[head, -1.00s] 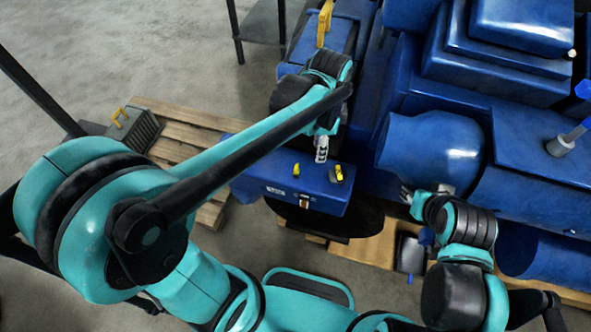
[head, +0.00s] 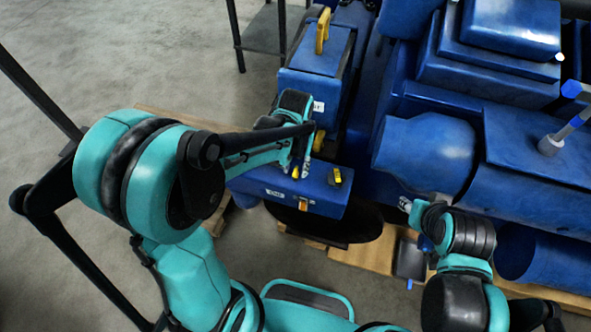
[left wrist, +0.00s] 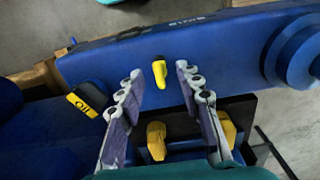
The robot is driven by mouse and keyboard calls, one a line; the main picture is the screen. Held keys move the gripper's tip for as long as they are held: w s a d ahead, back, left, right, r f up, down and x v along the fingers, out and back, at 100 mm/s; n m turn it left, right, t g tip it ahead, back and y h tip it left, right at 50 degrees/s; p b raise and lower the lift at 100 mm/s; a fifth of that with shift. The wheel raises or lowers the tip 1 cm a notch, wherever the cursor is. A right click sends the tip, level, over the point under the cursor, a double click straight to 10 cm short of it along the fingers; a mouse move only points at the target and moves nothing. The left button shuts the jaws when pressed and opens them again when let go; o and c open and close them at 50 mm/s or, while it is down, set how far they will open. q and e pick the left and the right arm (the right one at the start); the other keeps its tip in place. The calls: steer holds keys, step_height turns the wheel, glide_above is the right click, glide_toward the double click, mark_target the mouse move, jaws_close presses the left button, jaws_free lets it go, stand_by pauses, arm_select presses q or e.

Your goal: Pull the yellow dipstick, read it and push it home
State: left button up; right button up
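The yellow dipstick handle (head: 295,172) stands on top of the low blue housing. It also shows in the left wrist view (left wrist: 159,68), upright in the gap between my fingertips. My left gripper (head: 303,168) is open over the housing; its fingers (left wrist: 158,76) lie either side of the handle in that view, and I see no contact. A yellow and black cap marked "Oil" (left wrist: 88,98) sits to the left in the wrist view, and beside the handle in the head view (head: 337,177). My right gripper (head: 405,205) is by the blue cylinder, its fingers too small to judge.
A yellow knob (left wrist: 156,140) lies nearer the wrist camera, with another yellow part (left wrist: 227,128) to its right. The blue engine block (head: 425,150) fills the right side. A tall blue box with a yellow handle (head: 322,30) stands behind. Wooden pallets lie below.

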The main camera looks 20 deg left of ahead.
mark_target(296, 168)
arm_select(q)
steer(key=shift+f, duration=0.55)
jaws_close()
step_height(296, 168, up, 11)
steer(key=p, duration=0.6)
steer(key=shift+p, duration=0.3)
steer(key=shift+f, duration=0.15)
jaws_free()
